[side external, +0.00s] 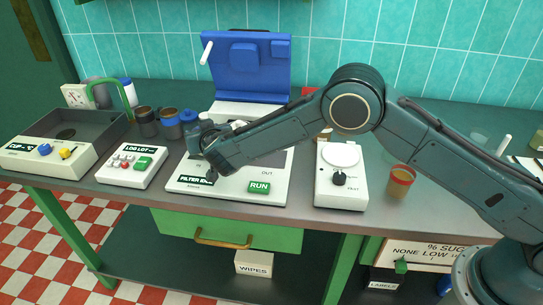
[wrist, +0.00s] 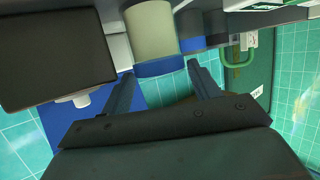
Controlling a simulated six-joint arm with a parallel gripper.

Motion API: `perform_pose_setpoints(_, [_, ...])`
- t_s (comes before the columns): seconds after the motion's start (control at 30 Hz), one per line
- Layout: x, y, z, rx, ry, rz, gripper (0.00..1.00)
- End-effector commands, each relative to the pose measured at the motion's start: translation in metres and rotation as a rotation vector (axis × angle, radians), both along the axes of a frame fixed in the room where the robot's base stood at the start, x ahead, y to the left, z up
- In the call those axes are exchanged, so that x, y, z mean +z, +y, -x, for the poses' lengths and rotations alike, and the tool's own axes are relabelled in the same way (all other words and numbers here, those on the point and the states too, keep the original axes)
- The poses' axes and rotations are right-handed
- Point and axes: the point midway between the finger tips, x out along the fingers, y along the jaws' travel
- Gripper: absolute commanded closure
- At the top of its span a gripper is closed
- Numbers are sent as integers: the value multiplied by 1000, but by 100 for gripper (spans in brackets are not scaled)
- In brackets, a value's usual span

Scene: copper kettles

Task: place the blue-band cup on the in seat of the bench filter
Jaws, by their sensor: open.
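In the wrist view a pale beige cup with a blue band (wrist: 153,35) shows just beyond and between the two spread fingertips of my gripper (wrist: 160,72). I cannot tell whether either finger touches it. My gripper is open. In the side external view my gripper (side external: 196,136) is above the left part of the bench filter (side external: 228,187), beside a group of cups. A brown cup with blue on it (side external: 169,122) stands left of the gripper. The filter's seat area is largely hidden behind my arm; its OUT label shows at the right.
A dark cup (side external: 146,121) stands in the same group. A button box (side external: 131,165) and a grey tray unit (side external: 65,140) are at left. A blue raised panel (side external: 247,65) is behind. A dial unit (side external: 340,175) and an amber jar (side external: 401,180) stand at right.

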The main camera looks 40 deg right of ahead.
Motion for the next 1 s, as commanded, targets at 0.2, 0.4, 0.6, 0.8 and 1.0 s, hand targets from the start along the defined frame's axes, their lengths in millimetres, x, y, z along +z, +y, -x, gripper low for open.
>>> perform_pose_setpoints(0.2, [10,6,25,3,0,1,38])
perform_pose_setpoints(0.4, [20,11,49,2,-1,0,38])
perform_pose_setpoints(0.6, [28,16,72,3,-1,1,38])
perform_pose_setpoints(0.8, [32,18,86,2,-1,2,38])
perform_pose_setpoints(1.0, [34,18,89,0,-1,0,38])
